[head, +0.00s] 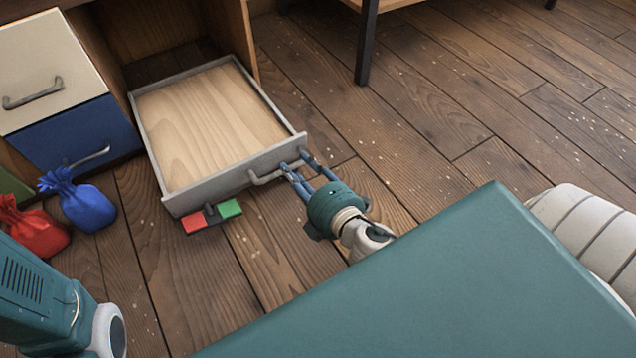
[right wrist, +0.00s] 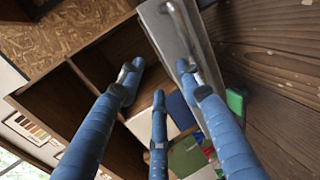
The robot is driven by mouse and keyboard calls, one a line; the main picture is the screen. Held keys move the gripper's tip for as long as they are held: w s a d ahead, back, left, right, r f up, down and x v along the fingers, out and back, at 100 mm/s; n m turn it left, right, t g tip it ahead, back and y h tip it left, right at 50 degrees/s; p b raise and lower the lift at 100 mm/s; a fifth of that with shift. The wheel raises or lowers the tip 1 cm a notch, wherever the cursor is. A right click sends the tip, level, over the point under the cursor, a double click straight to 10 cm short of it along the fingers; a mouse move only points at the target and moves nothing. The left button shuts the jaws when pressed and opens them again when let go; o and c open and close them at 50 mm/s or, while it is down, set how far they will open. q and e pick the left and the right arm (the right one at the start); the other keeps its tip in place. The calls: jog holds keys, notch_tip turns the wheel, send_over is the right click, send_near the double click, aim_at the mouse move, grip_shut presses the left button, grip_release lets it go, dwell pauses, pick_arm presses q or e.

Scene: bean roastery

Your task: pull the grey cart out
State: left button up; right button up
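The grey cart (head: 222,181) looks like a low tray with grey walls and a pale wooden floor. It stands largely out of the wooden cabinet, its back end near the opening. A bar handle (head: 262,179) is on its front wall; the handle also shows in the right wrist view (right wrist: 178,22). My right gripper (head: 296,164) is at the right part of this handle. In the right wrist view its blue fingers (right wrist: 160,80) are spread apart, with one fingertip overlapping the handle's near end; contact is unclear. My left gripper is out of view.
A red-and-green piece (head: 230,208) sits low at the cart's front. Cream (head: 42,62) and blue (head: 75,135) drawers are at the left, with red (head: 36,232) and blue (head: 82,204) sacks on the floor. A dark table leg (head: 366,45) stands behind. Floor to the right is clear.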

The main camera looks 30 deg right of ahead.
jog(key=f+v, duration=0.1)
jog(key=v, duration=0.7)
jog(key=shift+s, duration=0.25)
dwell(0.5)
jog(key=shift+r, duration=0.1)
dwell(0.4)
